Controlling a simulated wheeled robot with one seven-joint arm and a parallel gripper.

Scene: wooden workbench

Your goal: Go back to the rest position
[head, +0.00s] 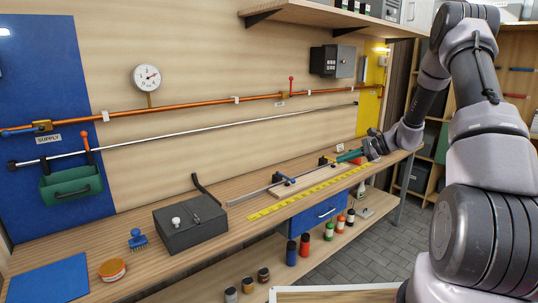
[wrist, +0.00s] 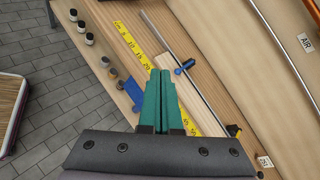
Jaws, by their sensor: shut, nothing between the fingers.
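My gripper (head: 341,157) is at the right part of the workbench (head: 150,262) in the head view, above the tabletop near a metal rod (head: 262,190). Its green fingers also show in the wrist view (wrist: 161,74), pressed together with nothing between them. Below and ahead of them in the wrist view are a yellow measuring strip (wrist: 135,47), a pale wooden board (wrist: 180,84) and the rod. The fingers appear apart from these, though the exact height is hard to tell. My arm reaches in from the right.
Blue clamps (head: 280,177) stand at the board. A dark box (head: 190,225), a blue brush (head: 137,239) and a round brush (head: 112,269) sit further left. Copper pipe (head: 210,104) runs along the wall under a shelf (head: 320,14). Several bottles (head: 305,244) stand on the lower shelf.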

